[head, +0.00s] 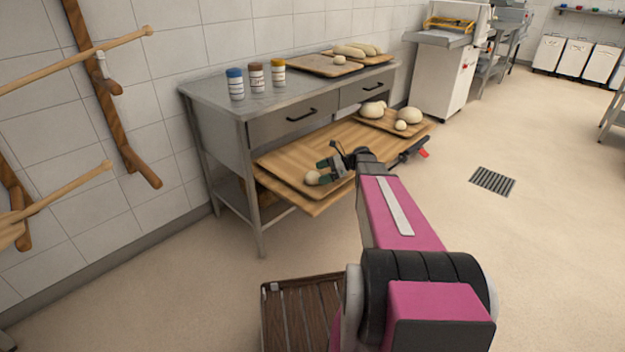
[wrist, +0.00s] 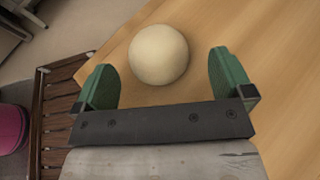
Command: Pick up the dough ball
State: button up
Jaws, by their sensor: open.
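The dough ball (head: 312,178) is pale and round and sits on a wooden board (head: 272,165) on the pull-out wooden shelf. In the wrist view the dough ball (wrist: 158,54) lies ahead of and partly between the green fingers of my gripper (wrist: 170,82). The gripper is open, with a finger to either side and a gap to each. In the head view my gripper (head: 322,170) is at the dough ball's right side, low over the board. Whether any finger touches the ball cannot be told from the head view.
A second board (head: 380,122) with several dough pieces lies at the shelf's far end. Three jars (head: 256,78) and a board with loaves (head: 325,66) stand on the steel table (head: 220,95) above. A slatted wooden crate (head: 300,300) is on the floor.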

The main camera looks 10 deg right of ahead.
aim_at(313, 176)
jog(key=x, duration=0.4)
jog(key=shift+s+a+f, duration=0.15)
jog(key=shift+a, duration=0.05)
jog(key=c, duration=1)
jog(key=shift+o, duration=0.2)
